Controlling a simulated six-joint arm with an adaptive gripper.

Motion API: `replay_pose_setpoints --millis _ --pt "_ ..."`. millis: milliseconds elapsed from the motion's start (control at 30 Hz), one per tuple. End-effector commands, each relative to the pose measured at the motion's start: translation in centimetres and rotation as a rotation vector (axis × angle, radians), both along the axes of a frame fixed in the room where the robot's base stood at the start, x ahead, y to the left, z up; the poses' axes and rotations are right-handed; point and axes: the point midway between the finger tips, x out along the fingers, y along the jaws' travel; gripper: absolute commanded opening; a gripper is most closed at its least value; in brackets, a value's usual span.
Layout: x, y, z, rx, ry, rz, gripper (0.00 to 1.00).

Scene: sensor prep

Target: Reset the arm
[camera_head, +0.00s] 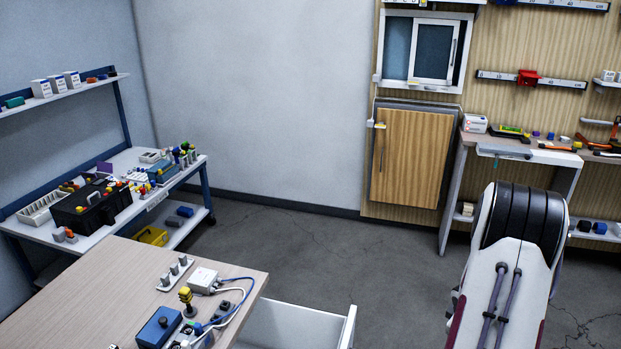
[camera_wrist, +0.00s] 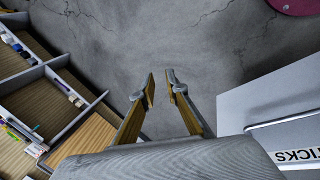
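My gripper (camera_wrist: 161,88) shows in the wrist view, pointing over bare grey floor (camera_wrist: 190,38). Its two fingers stand apart with a small gap between the tips, and nothing is between them. In the head view, my white and black arm link (camera_head: 501,285) rises at the lower right. My gripper does not show in that view.
A wooden table (camera_head: 115,290) with an open drawer (camera_head: 295,325) stands at the lower left. A loaded workbench (camera_head: 190,172) is behind it. A wall cabinet (camera_head: 412,158) and side bench (camera_head: 530,153) are at the back right. Wrist view: shelving (camera_wrist: 60,68) left, white panel (camera_wrist: 275,105) right.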

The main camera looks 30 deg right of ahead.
Motion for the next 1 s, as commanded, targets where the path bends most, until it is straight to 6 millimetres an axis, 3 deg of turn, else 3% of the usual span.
replay_pose_setpoints --millis 100,500,1000 --pt "0.1 1.6 2.7 0.0 0.008 -0.077 0.14" --pt "-0.1 8.7 10.1 0.031 0.016 -0.308 0.14" --pt "-1.0 19.7 17.5 0.111 -0.014 -0.496 0.14"
